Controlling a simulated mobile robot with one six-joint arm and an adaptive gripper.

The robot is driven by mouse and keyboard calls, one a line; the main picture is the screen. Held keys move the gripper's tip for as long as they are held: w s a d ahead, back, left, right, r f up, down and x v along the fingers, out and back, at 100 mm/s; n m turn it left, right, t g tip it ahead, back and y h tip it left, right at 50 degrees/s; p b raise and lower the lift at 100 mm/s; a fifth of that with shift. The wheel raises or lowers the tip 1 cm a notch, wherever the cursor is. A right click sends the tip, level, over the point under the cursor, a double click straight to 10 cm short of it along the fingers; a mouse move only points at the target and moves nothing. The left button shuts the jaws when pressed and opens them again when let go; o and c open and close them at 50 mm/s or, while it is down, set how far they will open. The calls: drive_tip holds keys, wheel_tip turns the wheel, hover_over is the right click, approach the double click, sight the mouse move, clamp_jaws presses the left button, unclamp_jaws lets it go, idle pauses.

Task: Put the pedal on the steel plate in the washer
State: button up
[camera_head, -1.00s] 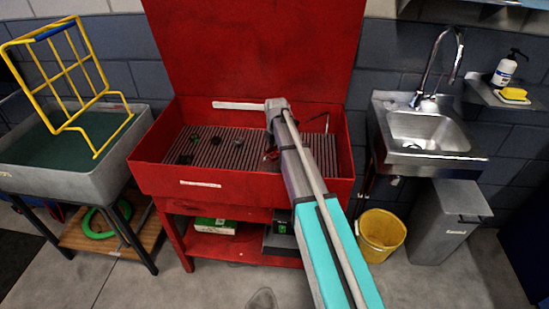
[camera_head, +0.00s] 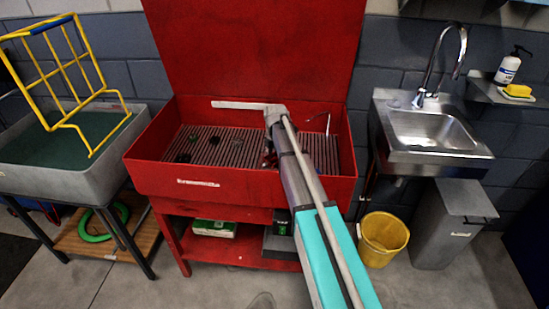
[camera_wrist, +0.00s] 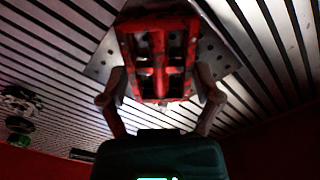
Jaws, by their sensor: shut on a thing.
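The washer (camera_head: 240,183) is a red tub with a raised red lid and a slatted grate (camera_head: 222,147) inside. The red pedal (camera_wrist: 158,55) is between the two fingers of my gripper (camera_wrist: 158,92) in the wrist view. My gripper is shut on it. The steel plate (camera_wrist: 216,58), flat and with small holes, shows behind the pedal, over the slats. I cannot tell whether the pedal touches the plate. In the head view my arm reaches into the washer and mostly hides the gripper, pedal and plate.
Several small dark parts (camera_head: 183,158) lie on the grate's left side; some show in the wrist view (camera_wrist: 20,125). A thin curved spout (camera_head: 326,122) stands at the washer's back right. A grey tub with a yellow rack (camera_head: 75,75) is left; a sink (camera_head: 432,130) is right.

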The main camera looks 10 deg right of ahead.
sight(275, 157)
drive_tip(key=shift+f, duration=0.2)
drive_tip(key=o, duration=1)
drive_tip(key=shift+r, duration=0.1)
drive_tip(key=shift+o, duration=0.2)
drive_tip(key=shift+r, duration=0.1)
wheel_tip(275, 157, up, 12)
drive_tip(key=p, duration=1.2)
